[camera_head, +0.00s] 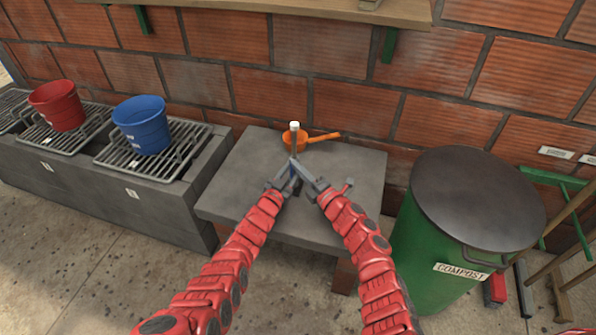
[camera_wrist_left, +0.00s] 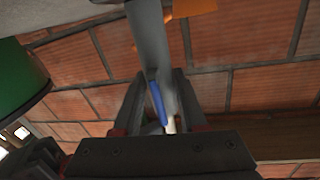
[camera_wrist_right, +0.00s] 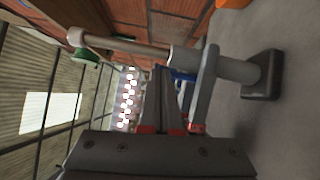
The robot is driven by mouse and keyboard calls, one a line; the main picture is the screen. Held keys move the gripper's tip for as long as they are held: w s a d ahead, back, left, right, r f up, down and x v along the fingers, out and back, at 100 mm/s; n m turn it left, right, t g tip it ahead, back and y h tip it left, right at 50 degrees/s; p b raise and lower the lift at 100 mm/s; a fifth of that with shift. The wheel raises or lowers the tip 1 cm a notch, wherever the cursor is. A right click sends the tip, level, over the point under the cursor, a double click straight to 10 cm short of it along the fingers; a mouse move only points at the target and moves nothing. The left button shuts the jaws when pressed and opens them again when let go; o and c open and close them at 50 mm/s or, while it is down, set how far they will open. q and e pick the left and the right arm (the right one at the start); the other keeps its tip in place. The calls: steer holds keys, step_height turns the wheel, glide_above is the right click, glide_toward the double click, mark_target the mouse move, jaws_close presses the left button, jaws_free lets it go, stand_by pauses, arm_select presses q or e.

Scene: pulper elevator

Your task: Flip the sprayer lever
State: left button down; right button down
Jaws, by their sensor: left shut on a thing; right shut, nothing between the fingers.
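The sprayer is a slim upright device on the grey table, with a pale post (camera_head: 294,141) and white cap visible in the head view. In the right wrist view, its grey cylinder (camera_wrist_right: 225,68) joins a dark base and a long brownish tube. A blue strip, probably the lever (camera_wrist_left: 158,103), lies between the left fingers beside a grey part. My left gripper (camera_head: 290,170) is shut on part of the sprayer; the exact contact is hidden. My right gripper (camera_head: 299,165) is shut and empty, close beside the left one. Its fingertips are near the sprayer's blue part (camera_wrist_right: 183,75).
An orange pan-like object (camera_head: 325,137) lies on the grey table (camera_head: 350,185) behind the grippers. A red bucket (camera_head: 57,106) and blue bucket (camera_head: 142,125) stand on grates at left. A green compost bin (camera_head: 420,240) stands at right. A brick wall closes the back.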

arm_select(q)
steer(key=shift+f, duration=0.15)
arm_select(e)
steer(key=shift+w+d, duration=0.15)
steer(key=shift+d, duration=0.1)
steer(key=s+d+r, duration=0.2)
steer(key=s+d, duration=0.6)
steer(key=s, duration=0.3)
steer(key=shift+r, duration=0.4)
steer(key=shift+d, duration=0.1)
arm_select(q)
steer(key=shift+c, duration=1.9)
jaws_free()
arm_select(e)
steer(key=shift+w, duration=0.1)
